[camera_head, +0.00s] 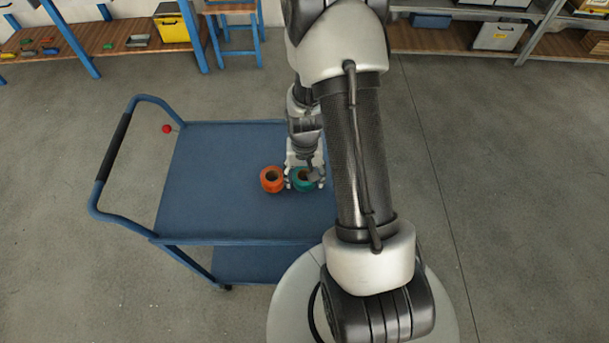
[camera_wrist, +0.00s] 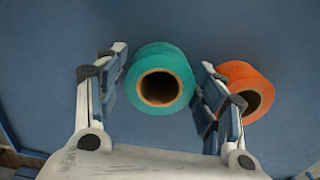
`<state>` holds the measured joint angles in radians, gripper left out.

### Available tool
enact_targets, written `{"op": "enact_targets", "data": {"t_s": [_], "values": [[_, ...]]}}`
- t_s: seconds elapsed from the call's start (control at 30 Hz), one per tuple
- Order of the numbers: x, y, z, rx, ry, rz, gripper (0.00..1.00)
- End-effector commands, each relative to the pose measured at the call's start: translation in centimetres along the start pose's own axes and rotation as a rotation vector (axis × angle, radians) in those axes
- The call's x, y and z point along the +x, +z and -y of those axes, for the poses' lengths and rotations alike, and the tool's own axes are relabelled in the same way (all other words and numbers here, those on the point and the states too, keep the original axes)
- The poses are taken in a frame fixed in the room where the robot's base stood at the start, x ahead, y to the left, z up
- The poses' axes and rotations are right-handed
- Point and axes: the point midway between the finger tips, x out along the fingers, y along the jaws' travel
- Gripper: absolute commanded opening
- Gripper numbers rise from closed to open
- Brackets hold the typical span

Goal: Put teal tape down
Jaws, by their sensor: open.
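The teal tape (camera_head: 305,185) is a roll on the blue cart top, next to an orange tape roll (camera_head: 271,179). In the wrist view the teal tape (camera_wrist: 160,62) lies between the two fingers, its dark core facing the camera. My gripper (camera_head: 304,178) is over the teal tape with its fingers open, one on each side. The wrist view shows my gripper (camera_wrist: 162,75) with a gap at the left finger; the right finger sits between the two rolls. My gripper partly covers the teal tape in the head view.
The blue cart (camera_head: 212,200) has a bare top to the left of the rolls and a push handle (camera_head: 112,150) at its left end. The orange tape (camera_wrist: 246,85) is close beside the right finger. Shelves with boxes (camera_head: 172,24) stand along the back.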

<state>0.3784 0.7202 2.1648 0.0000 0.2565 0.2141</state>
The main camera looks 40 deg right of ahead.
Motion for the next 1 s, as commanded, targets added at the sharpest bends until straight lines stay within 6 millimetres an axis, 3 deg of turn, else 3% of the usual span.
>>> {"op": "enact_targets", "data": {"t_s": [0.17, 0.6, 0.9, 1.0], "values": [[-0.6, 0.0, 0.0, 0.000, 0.000, -0.001, 0.63], [-9.5, -0.1, 0.0, 0.000, -0.001, -0.004, 0.63], [-12.8, 0.0, 0.2, -0.006, -0.001, -0.006, 0.63], [-14.9, 0.2, 0.8, -0.034, -0.006, -0.029, 0.63]]}}
